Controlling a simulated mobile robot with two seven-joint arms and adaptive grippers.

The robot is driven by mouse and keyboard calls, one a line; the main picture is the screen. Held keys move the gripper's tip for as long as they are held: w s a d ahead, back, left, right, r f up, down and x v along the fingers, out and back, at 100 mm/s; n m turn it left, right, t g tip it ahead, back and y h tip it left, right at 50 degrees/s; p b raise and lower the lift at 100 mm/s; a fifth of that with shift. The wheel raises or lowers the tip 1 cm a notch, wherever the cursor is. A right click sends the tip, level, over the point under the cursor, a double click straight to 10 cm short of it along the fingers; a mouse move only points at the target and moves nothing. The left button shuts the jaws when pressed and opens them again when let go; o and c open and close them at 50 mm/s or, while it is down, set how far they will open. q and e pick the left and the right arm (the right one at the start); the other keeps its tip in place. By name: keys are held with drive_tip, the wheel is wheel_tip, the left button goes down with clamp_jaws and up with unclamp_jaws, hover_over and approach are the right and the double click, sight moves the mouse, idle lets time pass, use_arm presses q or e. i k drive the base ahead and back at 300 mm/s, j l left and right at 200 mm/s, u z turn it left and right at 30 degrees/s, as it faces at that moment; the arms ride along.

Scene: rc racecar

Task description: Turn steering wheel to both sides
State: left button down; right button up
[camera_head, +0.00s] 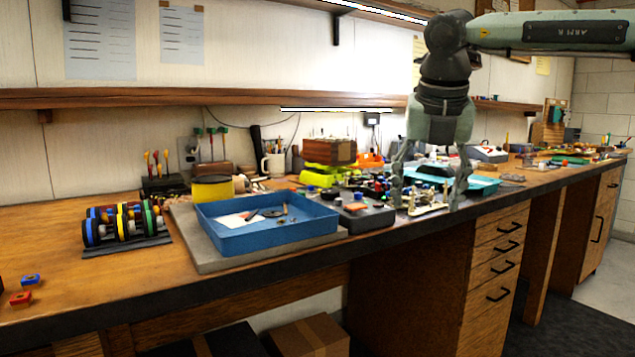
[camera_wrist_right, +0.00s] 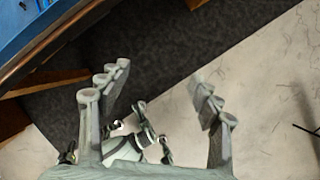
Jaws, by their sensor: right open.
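My right gripper (camera_head: 426,204) hangs down from the upper right, fingers spread and empty, over or in front of the bench's front edge. Its open fingers also show in the right wrist view (camera_wrist_right: 158,78), with dark mat and pale floor beyond them. I cannot make out a steering wheel for certain in either view. A small pale frame-like part (camera_head: 428,209) shows between the fingertips; I cannot tell what it is or whether they touch it. A dark box with coloured knobs (camera_head: 372,219) stands just left of the gripper.
A blue tray (camera_head: 262,245) with small parts lies on a grey board. A rack of coloured wheels (camera_head: 125,228) stands left of it. A teal tray (camera_head: 480,184) lies behind the gripper. The bench's left front is mostly clear. A shelf (camera_head: 200,97) runs along the wall.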

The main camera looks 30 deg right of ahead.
sight(327, 193)
drive_tip(key=i, duration=1.1)
